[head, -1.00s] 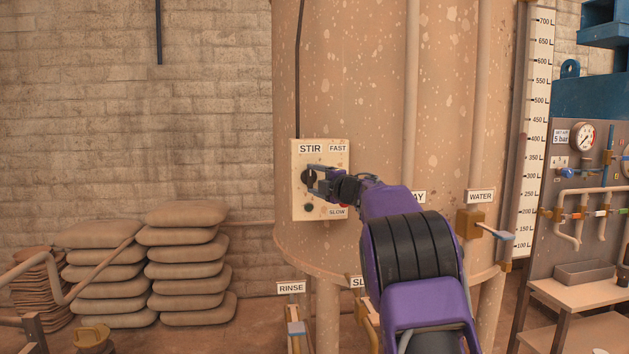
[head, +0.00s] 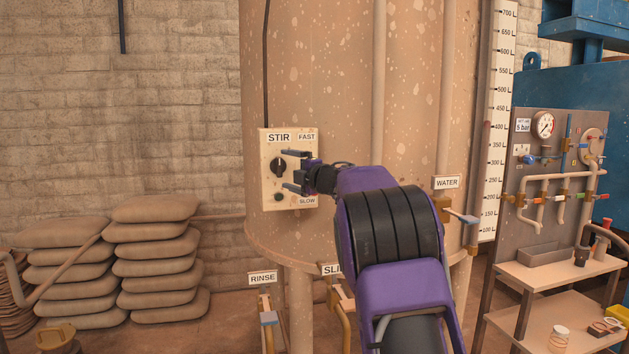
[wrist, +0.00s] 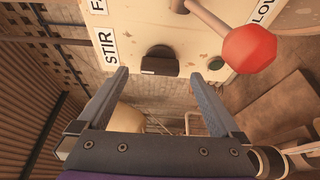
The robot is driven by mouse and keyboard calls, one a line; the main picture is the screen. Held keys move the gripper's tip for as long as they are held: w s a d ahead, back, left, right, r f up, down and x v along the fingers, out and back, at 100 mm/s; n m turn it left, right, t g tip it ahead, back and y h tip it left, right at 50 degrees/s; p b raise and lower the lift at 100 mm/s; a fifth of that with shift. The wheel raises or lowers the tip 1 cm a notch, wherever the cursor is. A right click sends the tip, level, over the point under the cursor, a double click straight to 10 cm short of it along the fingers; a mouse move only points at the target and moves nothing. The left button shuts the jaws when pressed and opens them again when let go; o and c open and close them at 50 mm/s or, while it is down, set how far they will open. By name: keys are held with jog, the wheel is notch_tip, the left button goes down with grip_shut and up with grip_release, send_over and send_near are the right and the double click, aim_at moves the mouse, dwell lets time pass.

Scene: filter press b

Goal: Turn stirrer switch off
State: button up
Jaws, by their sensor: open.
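The stirrer control box (head: 268,190) is a cream panel marked STIR, FAST and SLOW, fixed to the big tank. Its black rotary switch (head: 279,168) is at the left of the panel, with the grip part looking roughly upright. My gripper (head: 288,171) is open and empty in front of the panel, its fingers spread above and below the switch's height and apart from it. In the wrist view the switch (wrist: 160,61) sits between and beyond the fingertips (wrist: 158,74). A red ball-ended lever (wrist: 249,49) also shows there; my gripper seems to hide it in the head view.
A small dark round button (head: 278,197) is below the switch. RINSE (head: 263,277) and WATER (head: 447,183) valves are below and right. Stacked sacks (head: 150,260) lie at left. A gauge board (head: 550,180) stands at right.

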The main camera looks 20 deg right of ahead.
jog(key=b+v, duration=0.2)
jog(key=v, duration=1.2)
jog(key=shift+s, duration=0.3)
jog(key=shift+d+r, duration=0.15)
